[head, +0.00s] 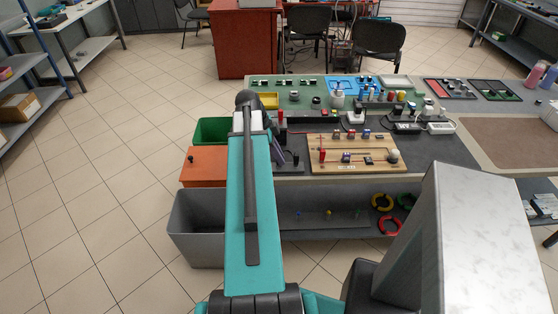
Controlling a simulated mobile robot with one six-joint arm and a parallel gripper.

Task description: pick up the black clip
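I cannot pick out the black clip for certain; several small dark parts lie on the workbench. One is a small black piece (369,160) on the wooden board (330,145), and another is a black part (316,100) on the green mat (300,84). My teal arm reaches forward over the left end of the bench and covers part of it. Dark slanted shapes show just right of the arm, and I cannot tell whether they belong to my gripper. Its fingertips and anything between them cannot be made out.
A green bin (212,130), an orange box (203,167) and a grey bin (196,235) stand left of the bench. Red and green trays (450,88) (497,90) lie at the right. The tiled floor at left is clear.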

